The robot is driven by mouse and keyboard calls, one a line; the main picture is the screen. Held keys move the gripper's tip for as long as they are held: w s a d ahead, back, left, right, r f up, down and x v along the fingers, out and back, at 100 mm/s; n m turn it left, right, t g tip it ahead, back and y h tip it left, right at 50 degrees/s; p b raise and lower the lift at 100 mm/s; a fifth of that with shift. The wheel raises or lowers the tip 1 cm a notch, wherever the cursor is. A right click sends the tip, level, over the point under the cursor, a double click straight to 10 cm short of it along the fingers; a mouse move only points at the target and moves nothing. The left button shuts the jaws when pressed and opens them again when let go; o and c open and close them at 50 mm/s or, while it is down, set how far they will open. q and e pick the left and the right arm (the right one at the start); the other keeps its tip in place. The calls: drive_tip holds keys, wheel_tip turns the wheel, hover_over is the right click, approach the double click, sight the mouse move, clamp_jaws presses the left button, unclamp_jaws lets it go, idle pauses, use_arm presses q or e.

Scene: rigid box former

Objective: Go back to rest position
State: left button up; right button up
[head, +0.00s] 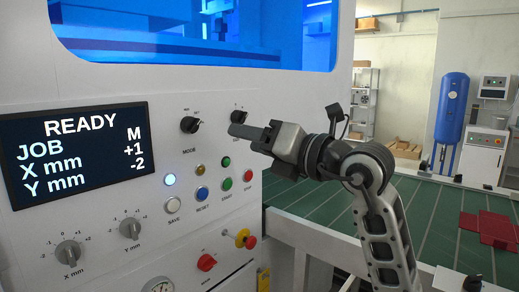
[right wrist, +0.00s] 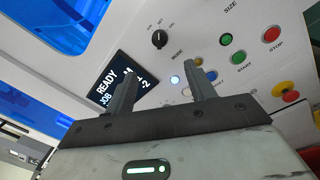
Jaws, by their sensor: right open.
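My right gripper (head: 243,132) is in front of the machine's control panel (head: 130,85), just below the upper right knob (head: 238,116) in the head view. In the right wrist view its two fingers (right wrist: 160,76) stand apart with nothing between them. It looks clear of the panel, but the exact gap is hard to judge. My right arm reaches in from the lower right. My left gripper is not in view.
The display (head: 75,155) reads READY, JOB M, X +1, Y -2. The panel has a MODE knob (head: 190,124), X knob (head: 68,253), Y knob (head: 130,228), several buttons and a yellow-red knob (head: 245,239). Behind my arm lies a green conveyor bed (head: 440,215) with red pieces (head: 488,228).

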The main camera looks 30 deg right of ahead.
drive_tip(key=shift+s+d, duration=0.2)
drive_tip(key=shift+s, duration=0.4)
drive_tip(key=s+a+f+m+g+y, duration=0.2)
drive_tip(key=s+a+f+g+y, duration=0.15)
drive_tip(key=a+f+y, duration=0.65)
drive_tip(key=s+d+f+m+t+h, duration=0.1)
drive_tip(key=d+f+m+t+h, duration=0.15)
drive_tip(key=f+m+h, duration=0.6)
drive_tip(key=s+d+f+m+t+h, duration=0.1)
drive_tip(key=f+m+t+h, duration=0.3)
drive_tip(key=f+m, duration=0.8)
drive_tip(key=s+a+f+m+g, duration=0.2)
drive_tip(key=s+f+m+g, duration=0.2)
drive_tip(key=f, duration=0.5)
drive_tip(key=s+a+f+m+g+h, duration=0.1)
drive_tip(key=s+a+f+m+g, duration=0.1)
drive_tip(key=s+f+m+g, duration=0.3)
drive_tip(key=s+f, duration=0.4)
drive_tip(key=shift+a+f+g, duration=0.2)
drive_tip(key=shift+g, duration=0.1)
